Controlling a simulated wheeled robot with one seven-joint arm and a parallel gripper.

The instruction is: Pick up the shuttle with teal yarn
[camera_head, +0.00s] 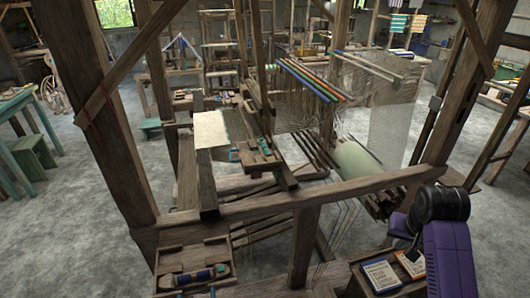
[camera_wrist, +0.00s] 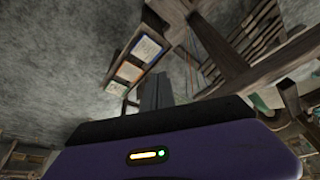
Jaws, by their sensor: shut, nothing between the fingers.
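A shuttle with a blue to teal yarn roll (camera_head: 195,276) lies in an open wooden tray (camera_head: 193,256) at the lower left of the head view. The exact yarn shade is hard to tell at this size. In the wrist view my gripper (camera_wrist: 158,80) has its grey fingers close together, with nothing between them. My purple and black arm (camera_head: 445,235) is at the lower right of the head view, far to the right of the tray. The shuttle cannot be made out in the wrist view.
The wooden loom (camera_head: 330,190) fills the middle, with a thick front beam and upright posts between my arm and the tray. A green table and stool (camera_head: 35,157) are at the left. Grey floor is open at the left.

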